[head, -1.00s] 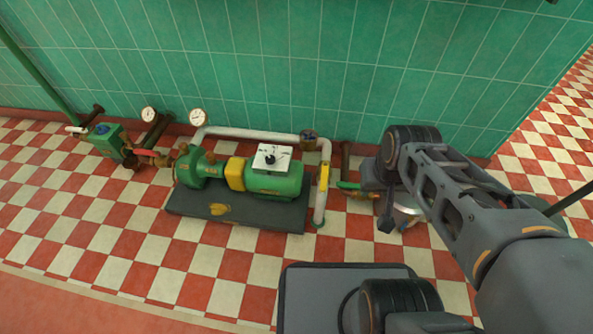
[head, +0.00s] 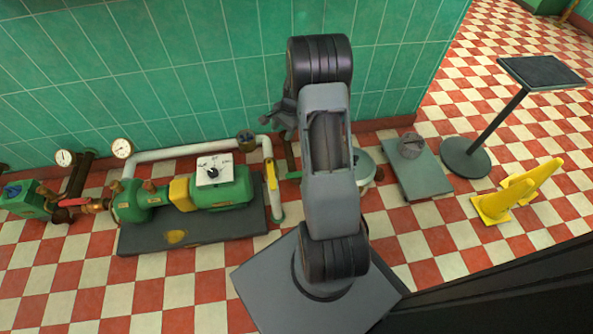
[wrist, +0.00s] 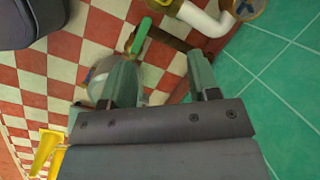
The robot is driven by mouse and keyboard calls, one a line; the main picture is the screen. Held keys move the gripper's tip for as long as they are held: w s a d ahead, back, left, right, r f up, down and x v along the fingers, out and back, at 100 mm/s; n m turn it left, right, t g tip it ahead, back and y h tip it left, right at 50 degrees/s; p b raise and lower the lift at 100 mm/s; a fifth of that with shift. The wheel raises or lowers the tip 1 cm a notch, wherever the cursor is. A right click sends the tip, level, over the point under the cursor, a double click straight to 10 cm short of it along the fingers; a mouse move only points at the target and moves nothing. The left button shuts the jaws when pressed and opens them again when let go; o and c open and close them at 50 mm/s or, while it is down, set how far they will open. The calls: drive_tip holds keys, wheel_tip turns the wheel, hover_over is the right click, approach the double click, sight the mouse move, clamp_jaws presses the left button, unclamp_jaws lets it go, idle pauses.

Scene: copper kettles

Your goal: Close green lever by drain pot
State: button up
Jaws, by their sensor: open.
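The green lever (wrist: 140,36) shows in the wrist view as a bright green bar above and between my finger tips, apart from them. In the head view only a small green piece of it (head: 293,176) shows left of my arm. The drain pot (head: 366,168) is a pale round vessel on the floor, mostly hidden behind my arm. In the wrist view its pale round body (wrist: 100,88) is partly covered by my left finger. My gripper (wrist: 163,72) is open, with nothing between its fingers. In the head view my arm hides most of it.
A green pump (head: 222,192) on a dark base stands left, with a white pipe (head: 190,149) and yellow handle (head: 270,175). Right are a grey floor plate (head: 425,182), a pedestal stand (head: 465,160) and yellow cones (head: 505,198). The green tiled wall (head: 190,60) is close behind.

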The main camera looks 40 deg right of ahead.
drive_tip(key=d+f+m, duration=0.4)
drive_tip(key=d+f, duration=0.1)
drive_tip(key=f, duration=0.3)
drive_tip(key=m+y+p, duration=0.1)
drive_tip(key=m, duration=0.3)
approach(295, 174)
drive_tip(key=shift+t, duration=0.3)
drive_tip(key=b+x, duration=0.1)
drive_tip(key=x, duration=0.2)
drive_tip(key=b+x, duration=0.4)
drive_tip(key=x, duration=0.1)
drive_tip(key=shift+s+a+f, duration=0.1)
drive_tip(key=shift+s+f, duration=0.15)
drive_tip(key=shift+f, duration=0.05)
drive_tip(key=shift+c, duration=0.2)
